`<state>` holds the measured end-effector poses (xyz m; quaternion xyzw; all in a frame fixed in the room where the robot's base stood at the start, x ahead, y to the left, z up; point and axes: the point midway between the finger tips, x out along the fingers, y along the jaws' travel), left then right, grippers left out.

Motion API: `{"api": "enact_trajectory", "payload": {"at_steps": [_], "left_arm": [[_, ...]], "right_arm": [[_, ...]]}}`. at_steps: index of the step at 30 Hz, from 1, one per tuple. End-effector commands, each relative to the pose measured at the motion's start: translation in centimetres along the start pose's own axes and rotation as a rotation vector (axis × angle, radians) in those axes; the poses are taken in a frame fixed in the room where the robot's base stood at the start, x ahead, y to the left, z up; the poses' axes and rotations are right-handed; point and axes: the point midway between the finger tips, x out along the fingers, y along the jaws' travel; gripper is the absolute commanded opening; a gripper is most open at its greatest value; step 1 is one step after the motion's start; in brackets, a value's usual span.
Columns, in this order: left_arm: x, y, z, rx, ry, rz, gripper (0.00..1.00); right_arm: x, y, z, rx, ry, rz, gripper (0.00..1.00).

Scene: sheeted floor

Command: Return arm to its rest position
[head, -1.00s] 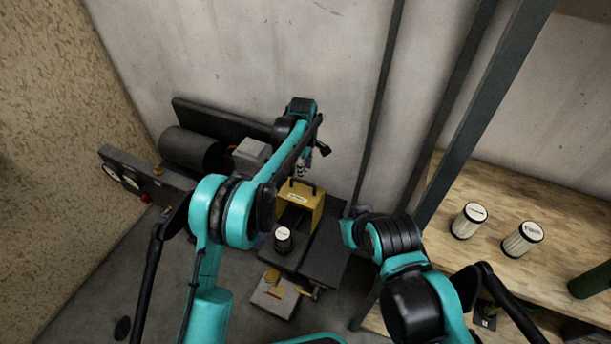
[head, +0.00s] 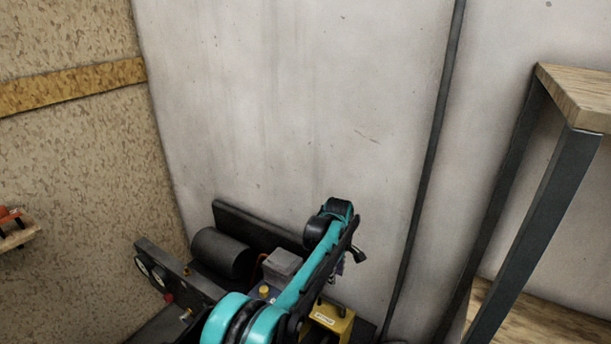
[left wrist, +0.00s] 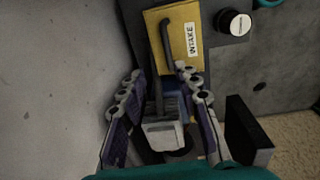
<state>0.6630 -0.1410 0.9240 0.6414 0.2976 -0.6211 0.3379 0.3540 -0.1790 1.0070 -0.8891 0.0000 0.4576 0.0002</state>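My left arm (head: 300,290) reaches up and away from the bottom of the head view, over the dark machine. My left gripper (head: 341,264) hangs below the arm's far end and is mostly hidden there. In the left wrist view the two fingers of my left gripper (left wrist: 157,76) are spread apart, with no object held between them. Beyond them is a yellow box (left wrist: 167,50) labelled INTAKE with a dark handle. My right arm and gripper are out of both views.
The yellow box (head: 334,319) and a dark cylinder (head: 222,253) of the machine sit close under my left arm. A white-topped canister (left wrist: 234,23) stands beside the box. A pale wall (head: 300,100) rises behind. A wooden-topped shelf frame (head: 548,200) stands at right.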

Motion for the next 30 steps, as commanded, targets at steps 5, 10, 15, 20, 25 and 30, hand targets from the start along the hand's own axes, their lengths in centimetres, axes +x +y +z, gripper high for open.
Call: {"api": "enact_trajectory", "payload": {"at_steps": [5, 10, 15, 20, 25, 30], "left_arm": [[-4.0, -2.7, -2.5, 0.070, 0.015, 0.044, 0.33], [-9.7, -8.3, -5.7, 0.210, 0.059, 0.117, 0.33], [-13.7, -15.2, -7.9, 0.354, 0.126, 0.180, 0.33], [-15.9, -22.3, -8.9, 0.487, 0.206, 0.225, 0.33], [-16.2, -29.9, -8.9, 0.628, 0.306, 0.252, 0.33], [-14.6, -36.9, -8.2, 0.763, 0.414, 0.256, 0.33]], "right_arm": [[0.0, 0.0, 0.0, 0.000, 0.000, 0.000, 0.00], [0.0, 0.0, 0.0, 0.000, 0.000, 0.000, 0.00], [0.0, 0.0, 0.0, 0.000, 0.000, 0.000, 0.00], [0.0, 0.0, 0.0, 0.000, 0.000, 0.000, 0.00], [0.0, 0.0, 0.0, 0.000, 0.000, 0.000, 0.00], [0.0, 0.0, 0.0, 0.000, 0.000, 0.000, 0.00]]}}
